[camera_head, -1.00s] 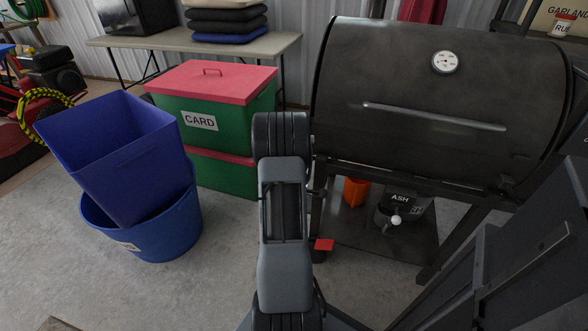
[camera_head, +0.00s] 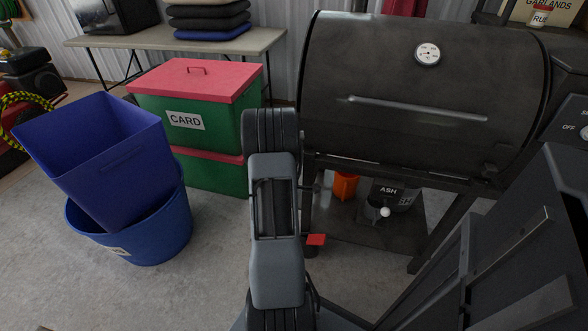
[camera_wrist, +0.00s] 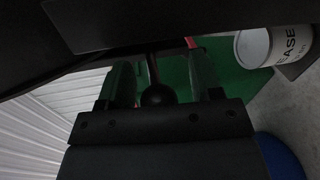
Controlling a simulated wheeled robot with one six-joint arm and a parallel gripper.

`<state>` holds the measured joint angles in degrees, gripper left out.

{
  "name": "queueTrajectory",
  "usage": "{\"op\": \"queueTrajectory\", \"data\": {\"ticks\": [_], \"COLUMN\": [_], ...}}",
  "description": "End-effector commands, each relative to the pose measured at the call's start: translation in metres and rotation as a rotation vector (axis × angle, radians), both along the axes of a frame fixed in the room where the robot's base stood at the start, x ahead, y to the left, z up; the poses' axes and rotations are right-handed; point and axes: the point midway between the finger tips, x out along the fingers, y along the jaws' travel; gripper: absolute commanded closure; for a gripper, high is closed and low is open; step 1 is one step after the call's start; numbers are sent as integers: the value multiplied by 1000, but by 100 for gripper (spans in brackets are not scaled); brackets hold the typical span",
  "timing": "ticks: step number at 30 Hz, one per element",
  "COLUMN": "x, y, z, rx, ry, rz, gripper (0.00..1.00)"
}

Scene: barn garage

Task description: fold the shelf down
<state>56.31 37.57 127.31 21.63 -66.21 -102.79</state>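The shelf is not plain to see. A dark panel in the wrist view (camera_wrist: 150,25) crosses the top close to my gripper, and it may be the shelf. My gripper (camera_wrist: 162,85) has its two fingers apart, with a black ball knob (camera_wrist: 158,95) showing between them; I cannot tell whether they touch it. A dark rod runs up from the knob toward the panel.
A blue square bin (camera_head: 95,155) tilts inside a blue round tub (camera_head: 150,235) at left. Green boxes with red lids (camera_head: 185,125) are stacked behind. An ash can (camera_head: 392,193) is under the grill. A grease can (camera_wrist: 265,50) shows in the wrist view. Floor at front left is clear.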

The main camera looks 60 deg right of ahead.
Motion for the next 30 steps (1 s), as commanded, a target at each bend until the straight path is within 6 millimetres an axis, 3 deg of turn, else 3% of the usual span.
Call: {"op": "queueTrajectory", "data": {"ticks": [10,14,24,30], "x": [0,-6,-26,-28], "y": [12,34,111,120], "z": [4,8,24,27], "rx": [0,1,2,4], "ry": [-1,1,4,2], "rz": [5,7,6,1], "gripper": [41,41,41,41]}}
